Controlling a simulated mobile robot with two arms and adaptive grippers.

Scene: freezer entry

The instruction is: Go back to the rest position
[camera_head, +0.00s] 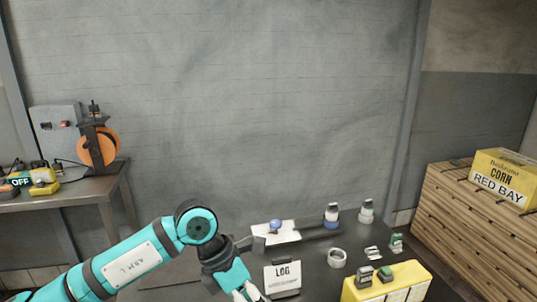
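My turquoise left arm comes in from the lower left, bends at a dark joint and points down at the dark table (310,254). My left gripper (248,292) is at the bottom edge of the view, just left of a white LOG board (283,278). It is partly cut off, so I cannot tell whether its fingers are open or shut, or whether it touches the table. My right arm and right gripper are not in view.
On the table are a white plate with a blue knob (275,227), a grey ring (337,257), small bottles (332,216) and a yellow box (390,286). A side bench (85,190) stands left. A wooden crate (450,220) with a yellow corn box (503,177) stands right.

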